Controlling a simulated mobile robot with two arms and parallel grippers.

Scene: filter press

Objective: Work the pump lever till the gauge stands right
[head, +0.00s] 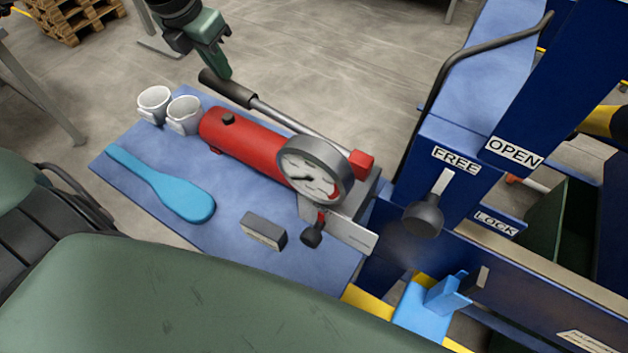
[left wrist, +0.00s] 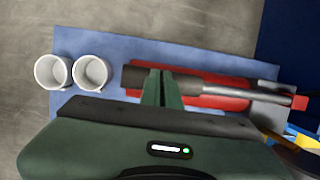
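The pump is a red cylinder (head: 245,142) on a blue mat (head: 120,165); it also shows in the left wrist view (left wrist: 208,101). Its lever (head: 290,121) is a metal rod with a black grip (head: 224,87), lying low along the cylinder. The round gauge (head: 315,170) has a white face, a dark needle toward the left and a red mark at lower right; its numbers are too small to read. My left gripper (head: 225,74) looks shut, its fingertips at the black grip, which also shows in the left wrist view (left wrist: 134,77). Contact is unclear. My right gripper is out of view.
Two white cups (head: 155,103) (head: 185,115), a light blue paddle (head: 172,192) and a grey block (head: 263,231) lie on the mat. A blue frame with a black-knobbed lever (head: 424,217) and FREE, OPEN and LOCK labels stands at right.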

